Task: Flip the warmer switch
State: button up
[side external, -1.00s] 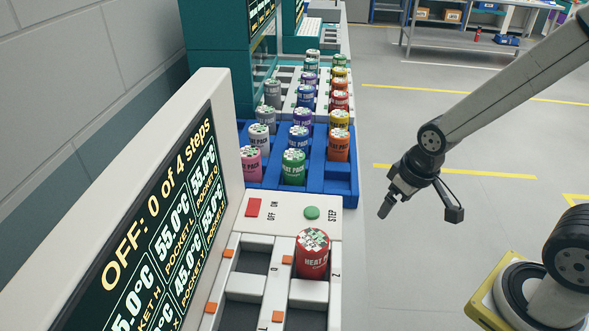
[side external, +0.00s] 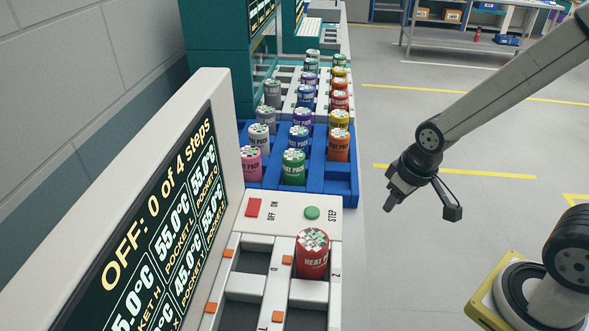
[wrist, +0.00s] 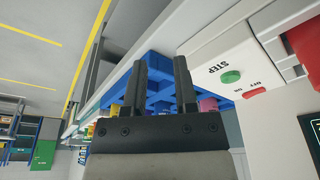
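The warmer (side external: 222,85) is a pale housing with a tilted dark screen reading "OFF: 0 of 4 steps". Its red switch (side external: 254,207) sits on the top panel beside the words OFF and ON. The switch also shows in the wrist view (wrist: 254,93), right of my fingers. The green STEP button (side external: 312,213) is to its right in the side view and also shows in the wrist view (wrist: 231,77). My gripper (side external: 390,206) is in the air right of the warmer, apart from it. In the wrist view its fingers (wrist: 167,62) are spread, with nothing gripped.
A red heat pack (side external: 312,255) stands in a pocket close to the STEP button. A blue tray (side external: 347,187) with several coloured packs is behind the panel, with more racks and teal machines beyond. The space between my gripper and the panel looks clear.

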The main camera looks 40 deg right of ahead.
jog(key=shift+w+a+r, duration=0.15)
jog(key=shift+w, duration=0.2)
jog(key=c, duration=0.3)
jog(key=w+a+r+n, duration=0.1)
jog(key=w+a, duration=0.1)
jog(key=w, duration=0.1)
jog(key=w+a+r+n, duration=0.2)
jog(key=w+a, duration=0.1)
jog(key=w, duration=0.1)
jog(key=w+a+r+n+y, duration=0.1)
jog(key=w+a+r, duration=0.1)
jog(key=w, duration=0.2)
jog(key=shift+w+a+r, duration=0.15)
jog(key=shift+a+r, duration=0.05)
grip_shut()
jog(key=w+a+r+n+y, duration=0.1)
jog(key=w+a+r+n, duration=0.3)
jog(key=a, duration=0.5)
jog(key=w+r, duration=0.1)
jog(key=w, duration=0.1)
jog(key=shift+w+a+r+n, duration=0.25)
jog(key=shift+w+a+n, duration=0.05)
jog(key=shift+w+n, duration=0.1)
